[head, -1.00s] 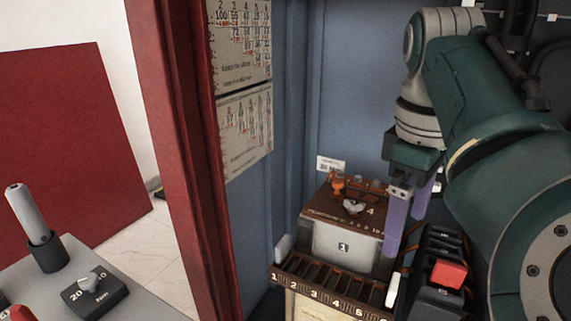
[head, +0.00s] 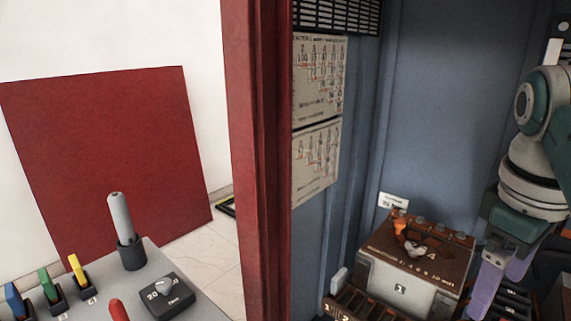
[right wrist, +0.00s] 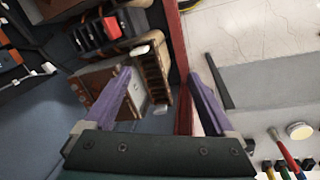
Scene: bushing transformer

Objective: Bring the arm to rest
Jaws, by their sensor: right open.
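My right gripper (head: 497,291) shows at the lower right of the head view. Its two purple fingers point down, beside the right end of the brown-topped transformer box (head: 373,277). In the right wrist view the fingers (right wrist: 160,74) are spread wide with nothing between them. Part of my green and grey right arm (head: 540,160) is cut off by the right edge of the head view. My left gripper is in neither view.
A red cabinet post (head: 254,150) stands left of the blue cabinet interior. A red switch (right wrist: 84,36) shows in the wrist view. A red panel (head: 110,160) stands behind.

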